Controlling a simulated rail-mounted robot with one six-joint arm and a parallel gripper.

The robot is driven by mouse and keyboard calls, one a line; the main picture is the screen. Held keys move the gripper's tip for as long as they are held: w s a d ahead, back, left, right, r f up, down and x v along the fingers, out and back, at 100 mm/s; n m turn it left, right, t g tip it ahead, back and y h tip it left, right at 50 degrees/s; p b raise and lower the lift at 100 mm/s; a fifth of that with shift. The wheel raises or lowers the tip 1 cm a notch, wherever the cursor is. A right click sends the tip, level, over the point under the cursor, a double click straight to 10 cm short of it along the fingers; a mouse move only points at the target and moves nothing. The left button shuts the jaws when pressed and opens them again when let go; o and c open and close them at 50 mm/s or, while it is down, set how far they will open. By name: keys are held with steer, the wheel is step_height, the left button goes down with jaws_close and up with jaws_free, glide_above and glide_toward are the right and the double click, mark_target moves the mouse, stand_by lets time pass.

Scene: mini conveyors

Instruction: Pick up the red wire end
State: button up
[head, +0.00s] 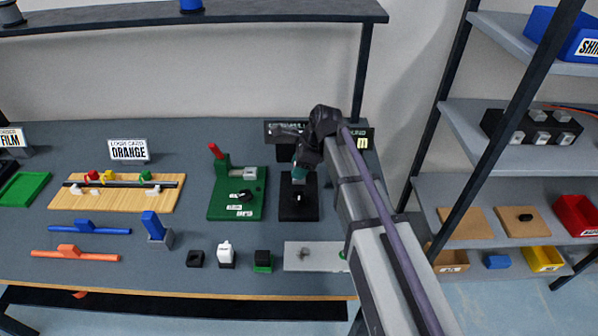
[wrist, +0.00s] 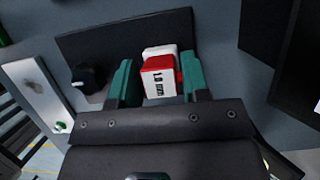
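A red and white block (wrist: 158,78) with black lettering shows in the wrist view; I take it for the red wire end, though no wire is seen. It sits at the black fixture (wrist: 112,45), which has a round black knob on its left. My gripper (wrist: 160,70) has its two teal fingers apart, one on each side of the block. A narrow gap shows at the left finger; I cannot tell whether the right one touches. In the head view my gripper (head: 299,172) is low above the black fixture (head: 298,208) and hides most of the block.
A green fixture (head: 238,204) with a red lever stands just left of the black one. A pale plate (head: 314,257) lies in front. Several small blocks and a wooden board (head: 118,196) are further left. Shelves with bins (head: 545,258) stand at the right.

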steer(key=c, duration=0.7)
steer(key=shift+r, duration=0.15)
